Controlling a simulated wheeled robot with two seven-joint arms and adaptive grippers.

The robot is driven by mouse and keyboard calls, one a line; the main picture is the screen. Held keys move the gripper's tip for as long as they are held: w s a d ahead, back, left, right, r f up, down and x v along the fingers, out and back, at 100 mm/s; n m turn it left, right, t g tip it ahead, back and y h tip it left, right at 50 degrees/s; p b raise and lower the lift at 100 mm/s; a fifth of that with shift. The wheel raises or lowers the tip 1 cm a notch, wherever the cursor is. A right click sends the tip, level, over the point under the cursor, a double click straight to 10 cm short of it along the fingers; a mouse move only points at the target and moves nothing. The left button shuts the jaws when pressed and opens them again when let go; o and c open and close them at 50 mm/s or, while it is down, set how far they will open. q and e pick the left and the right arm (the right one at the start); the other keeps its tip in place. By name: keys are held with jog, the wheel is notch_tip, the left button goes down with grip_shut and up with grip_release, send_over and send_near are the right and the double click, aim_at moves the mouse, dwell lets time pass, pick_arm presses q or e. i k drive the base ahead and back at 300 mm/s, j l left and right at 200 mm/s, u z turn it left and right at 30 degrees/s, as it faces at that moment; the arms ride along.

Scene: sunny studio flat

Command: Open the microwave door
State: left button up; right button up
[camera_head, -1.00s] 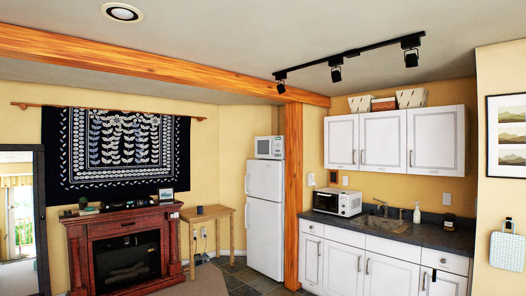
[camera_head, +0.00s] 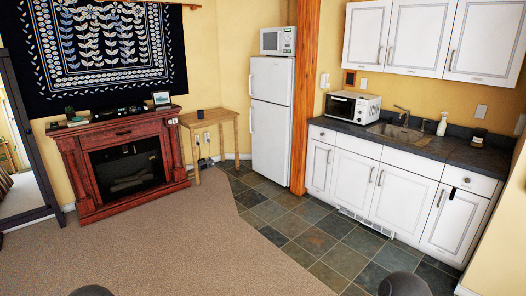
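A white microwave (camera_head: 278,41) sits on top of the white fridge (camera_head: 272,115), its door side facing me; its door looks closed. A second white box-shaped appliance with a dark front (camera_head: 353,106) stands on the dark kitchen counter; it may be a microwave or a toaster oven, and its front looks closed. Both are across the room, well away from me. Neither gripper is in view; only dark rounded parts, probably of my own arms, show at the bottom edge.
A wooden side table (camera_head: 212,117) stands left of the fridge, beside a red-brown fireplace (camera_head: 122,155). A wooden post (camera_head: 305,95) separates fridge and counter (camera_head: 440,150). White lower cabinets (camera_head: 352,180) line the right. Carpet (camera_head: 170,245) and slate tiles (camera_head: 285,222) are clear.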

aim_at(271, 39)
jog(key=i+z, duration=0.1)
jog(key=i, duration=2.6)
jog(key=i+l, duration=0.1)
jog(key=i, duration=1.25)
jog(key=i+u, duration=0.1)
jog(key=i, duration=1.25)
jog(key=l, duration=0.1)
